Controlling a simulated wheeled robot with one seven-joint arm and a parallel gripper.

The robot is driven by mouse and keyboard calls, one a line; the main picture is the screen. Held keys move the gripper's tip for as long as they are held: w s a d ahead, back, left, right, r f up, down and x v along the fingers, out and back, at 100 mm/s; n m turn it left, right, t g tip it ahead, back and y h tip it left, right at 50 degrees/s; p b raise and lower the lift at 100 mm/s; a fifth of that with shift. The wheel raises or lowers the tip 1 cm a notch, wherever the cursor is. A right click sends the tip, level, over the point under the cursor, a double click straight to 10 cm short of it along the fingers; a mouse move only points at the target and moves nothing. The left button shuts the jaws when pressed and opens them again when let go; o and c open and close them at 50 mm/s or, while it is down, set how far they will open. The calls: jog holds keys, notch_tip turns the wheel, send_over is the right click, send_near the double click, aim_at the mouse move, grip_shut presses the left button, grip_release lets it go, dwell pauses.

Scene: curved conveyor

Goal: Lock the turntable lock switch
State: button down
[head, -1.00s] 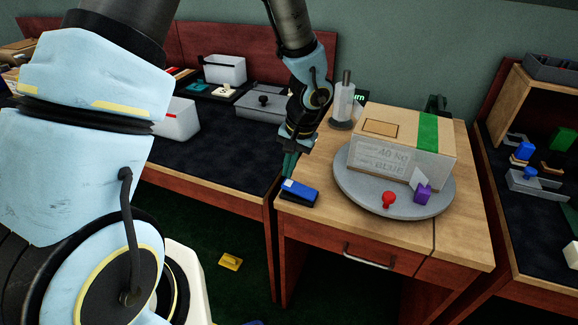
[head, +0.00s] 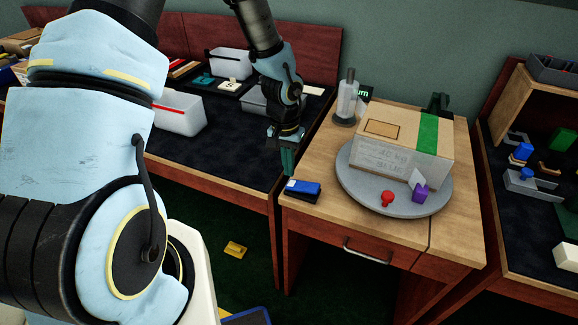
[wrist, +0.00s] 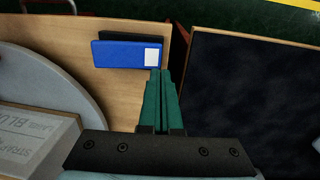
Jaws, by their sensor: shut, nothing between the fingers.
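A blue rocker-like block with a white patch on one end, seemingly the lock switch (head: 302,190), sits on a dark base at the front left corner of the wooden table. It also shows in the wrist view (wrist: 128,53), with its white end by my fingertips. The grey round turntable (head: 352,185) is to its right and carries a cardboard box (head: 395,160). My gripper (head: 287,172) points down, green fingers shut and empty, just left of the switch near the table's left edge. In the wrist view the fingertips (wrist: 161,73) appear close to the switch; contact cannot be told.
A red knob (head: 387,199) and a purple block (head: 420,193) are at the turntable's front. A clear bottle-like object (head: 346,100) stands at the back left. A dark-topped desk (head: 215,150) with bins lies left, across a gap. The tabletop behind the switch is clear.

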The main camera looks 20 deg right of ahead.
jog(key=shift+r, duration=0.55)
jog(key=shift+r+p, duration=0.45)
jog(key=shift+p, duration=0.25)
notch_tip(320, 180, up, 13)
jog(key=w+a, duration=0.2)
jog(key=shift+f, duration=0.15)
jog(key=shift+a, duration=0.15)
jog(key=s+a+r+n+t, duration=0.1)
jog(key=a+r+n, duration=0.2)
jog(key=a, duration=0.9)
jog(key=s+a+r+n+t, duration=0.1)
jog(key=s+a+r+n, duration=0.1)
jog(key=a, duration=1.1)
jog(key=shift+a+r+n, duration=0.2)
jog(key=shift+r+n, duration=0.5)
jog(key=shift+n, duration=0.5)
